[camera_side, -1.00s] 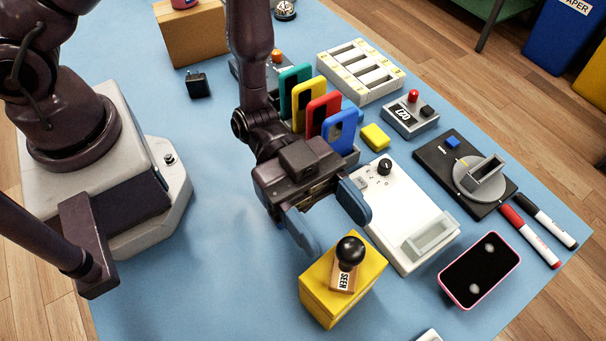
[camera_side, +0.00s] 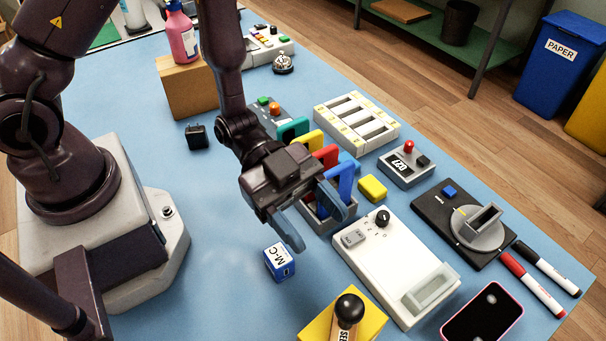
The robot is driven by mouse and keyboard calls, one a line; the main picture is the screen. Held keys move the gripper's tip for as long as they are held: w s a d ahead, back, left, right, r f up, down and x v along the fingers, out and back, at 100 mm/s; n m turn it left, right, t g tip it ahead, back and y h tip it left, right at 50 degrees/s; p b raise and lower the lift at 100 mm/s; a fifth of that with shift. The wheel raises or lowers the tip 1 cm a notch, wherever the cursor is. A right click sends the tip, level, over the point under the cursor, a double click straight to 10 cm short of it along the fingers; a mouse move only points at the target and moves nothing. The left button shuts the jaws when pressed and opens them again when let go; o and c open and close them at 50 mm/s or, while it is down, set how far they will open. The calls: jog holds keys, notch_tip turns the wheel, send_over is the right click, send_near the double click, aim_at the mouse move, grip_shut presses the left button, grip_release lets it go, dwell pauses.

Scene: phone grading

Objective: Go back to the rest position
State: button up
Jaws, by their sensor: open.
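My gripper (camera_side: 318,224) hangs over the blue mat in the middle of the side view. Its two blue-grey fingers are apart, with nothing visible between them. A blue cube marked M-C (camera_side: 280,263) lies on the mat just below the left finger, apart from it as far as I can tell. A rack of coloured phone cases stands behind the gripper, partly hidden by it; the blue case (camera_side: 346,180) is closest to the right finger. A phone with a pink edge (camera_side: 482,318) lies at the lower right, cut by the frame.
A white device with a dial (camera_side: 395,255) lies right of the gripper. A stamp (camera_side: 348,308) stands on a yellow block (camera_side: 372,325) in front. A black turntable device (camera_side: 462,222) and two markers (camera_side: 540,285) are further right. Bare mat (camera_side: 215,265) lies to the left.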

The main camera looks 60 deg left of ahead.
jog(key=w+a+r+n+t+y, duration=0.4)
jog(key=w+a+r+y, duration=0.1)
jog(key=a+y, duration=0.25)
jog(key=w+a+r+n+t+y, duration=0.4)
jog(key=w+a+r+y, duration=0.15)
jog(key=a, duration=0.35)
jog(key=s+a+r+n+g+y, duration=0.1)
jog(key=s+a+r+n, duration=0.2)
jog(key=s, duration=0.4)
jog(key=s+a+r+n+g+y, duration=0.2)
jog(key=s+a+r+n, duration=0.1)
jog(key=s+r+n, duration=0.2)
jog(key=s+n, duration=0.2)
jog(key=shift+s+a+r, duration=0.2)
jog(key=shift+s+a, duration=0.15)
jog(key=shift+a, duration=0.05)
